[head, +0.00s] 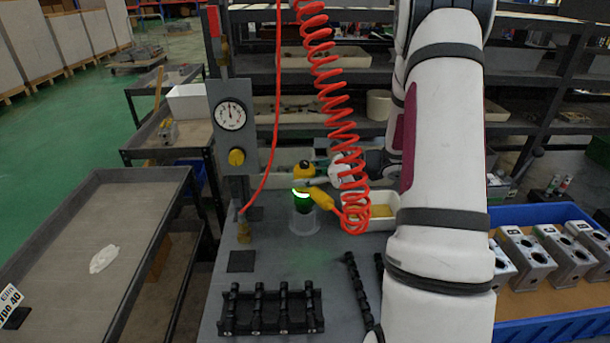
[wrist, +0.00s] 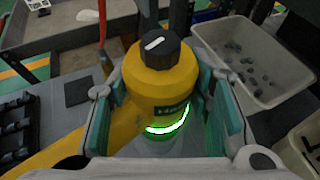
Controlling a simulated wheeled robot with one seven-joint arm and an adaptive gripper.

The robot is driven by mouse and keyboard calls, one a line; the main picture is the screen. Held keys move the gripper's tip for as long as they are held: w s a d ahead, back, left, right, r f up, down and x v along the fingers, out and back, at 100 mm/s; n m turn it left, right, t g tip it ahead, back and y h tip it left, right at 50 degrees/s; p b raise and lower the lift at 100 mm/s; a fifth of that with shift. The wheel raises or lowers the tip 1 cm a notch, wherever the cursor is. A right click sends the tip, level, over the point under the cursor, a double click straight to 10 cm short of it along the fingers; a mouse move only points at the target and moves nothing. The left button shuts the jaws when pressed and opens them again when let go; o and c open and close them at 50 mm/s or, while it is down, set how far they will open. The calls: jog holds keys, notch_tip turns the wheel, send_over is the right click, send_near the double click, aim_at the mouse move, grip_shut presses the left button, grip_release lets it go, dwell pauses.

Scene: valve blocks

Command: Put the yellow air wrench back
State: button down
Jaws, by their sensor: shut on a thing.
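The yellow air wrench (wrist: 165,85) has a black knob on top and a glowing green-white ring low on its body. In the wrist view my gripper (wrist: 165,105) is shut on its body, with a teal pad on each side. In the head view the wrench (head: 318,197) is upright at a clear round cup (head: 303,222) on the grey bench. I cannot tell whether it rests in the cup or hangs just above it. A red coiled hose (head: 335,100) comes down to its yellow handle. My gripper (head: 308,183) is partly hidden by the hose and arm.
A post with a gauge (head: 231,115) stands left of the wrench. A black rack (head: 270,311) lies at the bench front. A white bin of small parts (head: 381,212) is behind the hose. A blue crate of metal valve blocks (head: 545,325) is at right.

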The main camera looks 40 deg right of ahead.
jog(key=shift+f+b, duration=0.85)
jog(key=shift+f, duration=0.3)
dwell(0.4)
jog(key=c, duration=0.9)
grip_release()
jog(key=shift+c, duration=0.2)
jog(key=shift+o, duration=1)
jog(key=shift+f, duration=0.15)
jog(key=v, duration=1.2)
jog(key=shift+a, duration=0.15)
